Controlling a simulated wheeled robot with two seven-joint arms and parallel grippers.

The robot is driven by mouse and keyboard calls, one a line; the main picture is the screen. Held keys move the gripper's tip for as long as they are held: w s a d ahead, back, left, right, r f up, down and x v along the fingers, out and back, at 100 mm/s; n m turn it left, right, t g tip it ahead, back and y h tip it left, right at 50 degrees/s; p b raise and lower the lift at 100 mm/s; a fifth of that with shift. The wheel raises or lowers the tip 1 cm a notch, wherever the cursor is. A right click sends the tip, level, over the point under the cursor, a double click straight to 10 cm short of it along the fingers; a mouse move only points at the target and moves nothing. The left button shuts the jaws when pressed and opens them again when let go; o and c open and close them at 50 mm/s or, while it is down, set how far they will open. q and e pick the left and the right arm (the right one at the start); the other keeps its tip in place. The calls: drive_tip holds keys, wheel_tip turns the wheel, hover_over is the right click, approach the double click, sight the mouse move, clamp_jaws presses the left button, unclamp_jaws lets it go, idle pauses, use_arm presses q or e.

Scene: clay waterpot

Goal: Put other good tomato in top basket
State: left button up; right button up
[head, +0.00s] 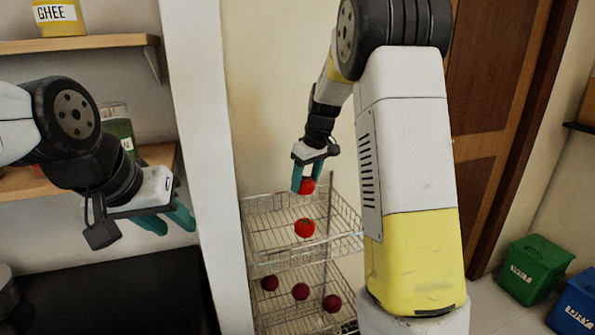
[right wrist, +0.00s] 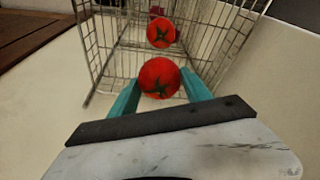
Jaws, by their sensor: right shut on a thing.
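My right gripper (head: 305,181) is shut on a red tomato (head: 307,186) with a green stem, held above the top basket (head: 262,207) of the wire rack. The held tomato (right wrist: 159,78) shows between the teal fingers in the right wrist view. Another red tomato (head: 305,228) lies in the top basket and also shows in the right wrist view (right wrist: 161,33). My left gripper (head: 168,222) is at the left, away from the rack, with its teal fingers apart and nothing seen between them.
The lower basket (head: 285,324) holds several dark red onion-like items (head: 300,291). A pale wall edge (head: 195,130) stands left of the rack. Shelves (head: 80,43) with a ghee jar (head: 58,17) are at the left. Green (head: 534,268) and blue (head: 575,305) bins stand at the right.

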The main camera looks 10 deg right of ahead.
sight(311, 184)
drive_tip(key=shift+f, duration=0.85)
drive_tip(key=o, duration=1.5)
drive_tip(key=v, duration=0.7)
drive_tip(key=shift+s+d+r, duration=0.1)
drive_tip(key=shift+s+r, duration=0.05)
drive_tip(key=shift+r, duration=0.15)
drive_tip(key=shift+r, duration=0.1)
